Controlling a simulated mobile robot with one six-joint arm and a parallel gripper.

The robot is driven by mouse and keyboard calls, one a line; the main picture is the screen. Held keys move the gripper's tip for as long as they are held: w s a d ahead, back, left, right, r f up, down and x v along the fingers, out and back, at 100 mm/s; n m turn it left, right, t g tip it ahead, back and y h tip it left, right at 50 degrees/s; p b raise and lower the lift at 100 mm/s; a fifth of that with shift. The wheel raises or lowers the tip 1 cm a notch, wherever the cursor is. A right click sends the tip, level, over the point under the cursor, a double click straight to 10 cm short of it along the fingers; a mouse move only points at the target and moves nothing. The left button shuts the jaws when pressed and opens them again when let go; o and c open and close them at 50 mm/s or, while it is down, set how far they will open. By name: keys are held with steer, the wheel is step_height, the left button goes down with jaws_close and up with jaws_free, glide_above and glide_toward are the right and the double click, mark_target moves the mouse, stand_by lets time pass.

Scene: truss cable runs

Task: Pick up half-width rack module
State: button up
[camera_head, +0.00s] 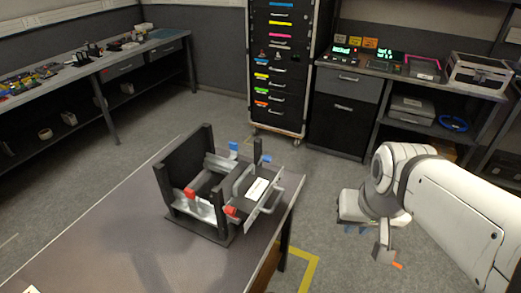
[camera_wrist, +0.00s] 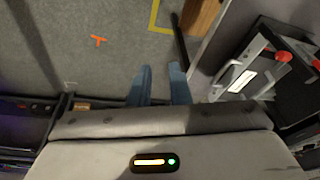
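A grey module, which looks like the half-width rack module (camera_head: 247,183), sits in a dark open rack frame (camera_head: 183,160) at the table's far right corner. Its front has a white label and a pale bar handle (camera_head: 275,193) facing right. Red and blue knobs or latches show around it.
The table (camera_head: 110,235) has a clear grey top left of the rack. Open floor lies between table and gripper, with yellow tape (camera_head: 308,268) near the table leg. A drawer cabinet (camera_head: 275,65) and a bench with devices (camera_head: 400,75) stand behind.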

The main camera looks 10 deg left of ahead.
steer(key=w+a+f+m+t+y+b, duration=0.15)
steer(key=w+a+f+b, duration=0.3)
steer(key=w+a, duration=0.65)
steer(key=m+t+y+b, duration=0.1)
steer(key=m+y+b, duration=0.2)
steer(key=b, duration=0.2)
glide_toward(244, 174)
steer(key=x, duration=0.3)
steer(key=shift+s+d+f+h, duration=0.15)
steer(key=shift+s+f+h, duration=0.1)
steer(key=shift+m, duration=0.25)
steer(key=x, duration=0.7)
steer(key=shift+w+a+f, duration=0.1)
steer(key=shift+w+a, duration=0.25)
steer(key=shift+w, duration=0.05)
jaws_close()
